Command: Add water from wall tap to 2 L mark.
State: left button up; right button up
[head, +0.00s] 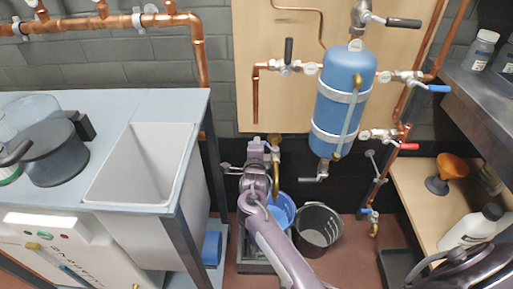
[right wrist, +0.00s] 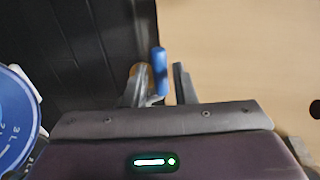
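A brass tap spout (head: 275,177) hangs above the bucket. My right gripper (head: 258,150) is at this wall tap. In the right wrist view its fingers (right wrist: 160,85) stand apart on either side of a blue tap handle (right wrist: 160,70), with a narrow gap at the right finger. My left gripper is out of view.
A dark bucket (head: 318,232) stands right of the blue one. A blue tank (head: 343,95) with valves hangs on the wooden panel (head: 270,30). A sink (head: 140,165) is at left. A wooden shelf at right holds an orange funnel (head: 452,166) and a white bottle (head: 472,228).

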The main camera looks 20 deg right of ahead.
jog(key=shift+o, duration=1.1)
